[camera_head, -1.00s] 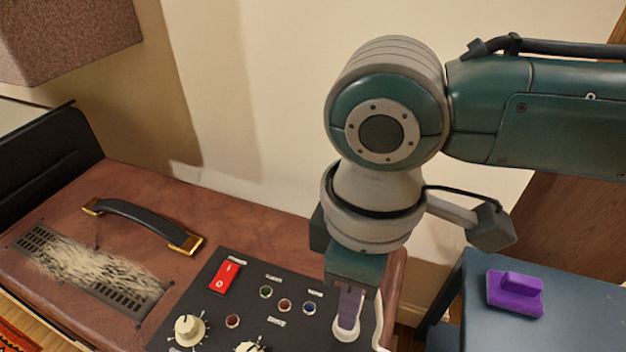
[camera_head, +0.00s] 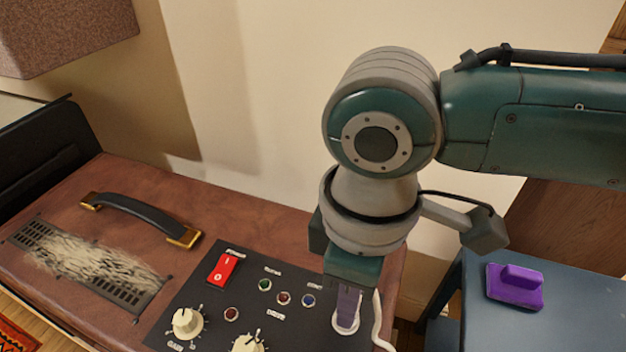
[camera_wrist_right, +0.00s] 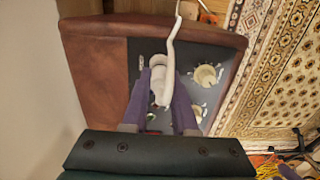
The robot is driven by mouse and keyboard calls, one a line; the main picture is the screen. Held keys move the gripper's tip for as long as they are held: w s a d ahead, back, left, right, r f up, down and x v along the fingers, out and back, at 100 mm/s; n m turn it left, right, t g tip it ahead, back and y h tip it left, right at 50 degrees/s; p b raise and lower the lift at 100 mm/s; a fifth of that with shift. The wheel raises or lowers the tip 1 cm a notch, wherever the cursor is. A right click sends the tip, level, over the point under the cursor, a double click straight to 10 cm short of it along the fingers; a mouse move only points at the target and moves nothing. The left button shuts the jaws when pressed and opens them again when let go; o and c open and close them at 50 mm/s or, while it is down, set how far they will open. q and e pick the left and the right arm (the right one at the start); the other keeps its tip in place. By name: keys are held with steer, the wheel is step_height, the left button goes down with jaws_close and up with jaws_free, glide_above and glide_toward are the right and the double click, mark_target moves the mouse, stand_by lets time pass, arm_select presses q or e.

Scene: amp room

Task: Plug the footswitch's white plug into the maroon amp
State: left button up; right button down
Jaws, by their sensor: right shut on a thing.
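The maroon amp (camera_head: 60,261) fills the lower left of the head view, with a black control panel (camera_head: 200,300) on its top. My right gripper (camera_head: 348,305) points down over the right end of the panel, its purple fingers shut on the white plug (camera_head: 345,326). In the right wrist view the plug (camera_wrist_right: 157,68) sits between the fingertips (camera_wrist_right: 160,92), above or at the panel. I cannot tell whether it is in a socket; the contact is hidden. The white cable (camera_head: 377,318) hangs from the plug's side and crosses the wrist view (camera_wrist_right: 169,60). My left gripper is not in view.
A red switch (camera_head: 224,268), coloured lights and cream knobs (camera_head: 187,322) are left of the plug. A black handle (camera_head: 140,215) and vent (camera_head: 90,265) are farther left. A purple block (camera_head: 515,286) lies on a blue-grey table (camera_head: 580,300) at right. A wall stands behind.

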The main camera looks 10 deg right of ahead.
steer(key=shift+f, duration=0.4)
steer(key=c, duration=0.6)
jaws_free()
step_height(320, 180, up, 9)
steer(key=p, duration=0.5)
steer(key=shift+r, duration=0.5)
